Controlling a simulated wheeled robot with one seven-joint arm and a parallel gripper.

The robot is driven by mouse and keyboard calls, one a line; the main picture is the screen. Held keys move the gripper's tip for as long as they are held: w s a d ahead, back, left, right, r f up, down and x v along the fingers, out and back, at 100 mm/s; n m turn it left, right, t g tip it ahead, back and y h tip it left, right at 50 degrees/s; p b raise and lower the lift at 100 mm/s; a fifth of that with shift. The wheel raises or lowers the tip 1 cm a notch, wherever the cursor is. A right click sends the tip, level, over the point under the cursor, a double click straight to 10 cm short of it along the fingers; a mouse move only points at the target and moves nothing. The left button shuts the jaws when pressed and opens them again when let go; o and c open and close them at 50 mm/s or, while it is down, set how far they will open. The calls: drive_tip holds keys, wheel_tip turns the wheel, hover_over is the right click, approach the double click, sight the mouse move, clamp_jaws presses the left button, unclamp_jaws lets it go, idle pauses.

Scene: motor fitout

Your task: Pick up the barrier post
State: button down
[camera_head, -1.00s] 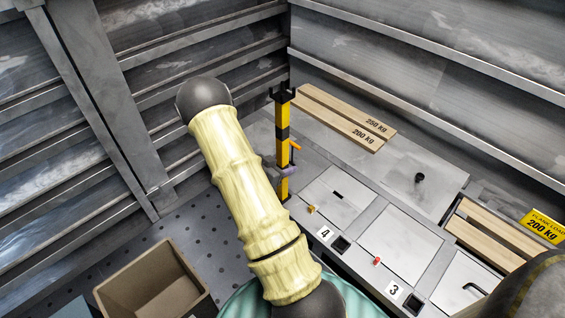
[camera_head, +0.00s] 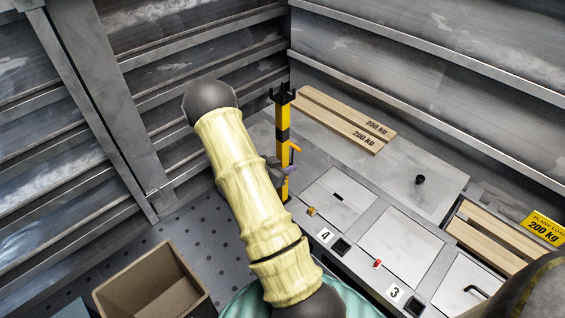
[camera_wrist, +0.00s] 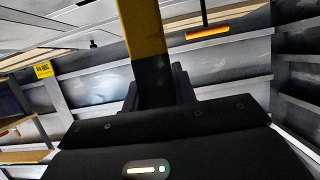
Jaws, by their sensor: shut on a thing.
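The barrier post (camera_head: 284,128) is yellow and black with a forked top and an orange handle, and stands upright beside the deck in the head view. In the wrist view the post (camera_wrist: 142,30) runs down between the fingers of my gripper (camera_wrist: 157,85), which is shut on a dark band of it. In the head view my gripper (camera_head: 284,170) shows only in part at the post's lower half; my arm hides the rest. The post's foot is partly hidden, so I cannot tell whether it touches the floor.
Wooden planks (camera_head: 345,120) marked 250 kg and 200 kg lie behind the post. Numbered hatches (camera_head: 400,242) are to the right, near more planks (camera_head: 490,237) and a yellow load sign (camera_head: 545,226). An open brown box (camera_head: 150,280) stands at lower left. Ribbed metal walls enclose the corner.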

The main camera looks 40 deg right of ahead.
sight(287, 143)
drive_tip(key=shift+r, duration=0.1)
wheel_tip(287, 143, up, 10)
drive_tip(key=p, duration=0.3)
idle(0.3)
idle(0.5)
